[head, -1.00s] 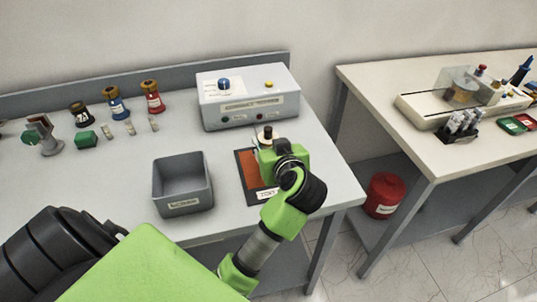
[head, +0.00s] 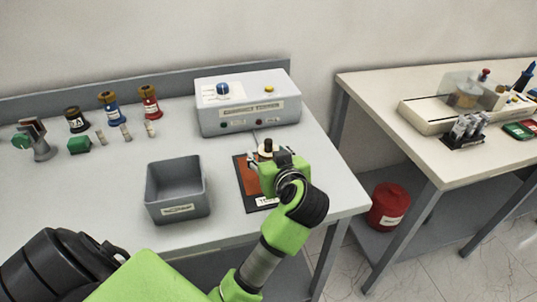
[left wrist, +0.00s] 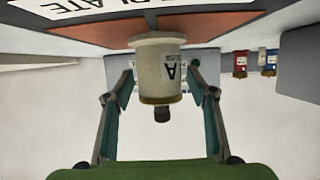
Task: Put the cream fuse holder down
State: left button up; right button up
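The cream fuse holder (head: 268,153) stands upright on the orange-and-black plate (head: 247,180) at the right of the bench, partly hidden behind my left gripper (head: 277,166). The left wrist view shows the holder (left wrist: 158,70) upside down, with a brown rim, a label "A" and its wide base against the plate (left wrist: 105,32). My left gripper (left wrist: 159,80) has one finger on each side of the holder. The fingers are spread, with a small gap showing on both sides. My right gripper is not in view.
A grey bin (head: 177,207) stands left of the plate. A grey tester box (head: 247,112) with knobs is behind it. Black, blue (head: 112,106) and red (head: 149,103) holders and small fuses stand at the back left. A second table (head: 450,155) is at the right.

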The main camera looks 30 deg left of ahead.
pick_arm(q)
jog(key=shift+r, duration=0.15)
jog(key=p+v, duration=0.9)
jog(key=v, duration=0.3)
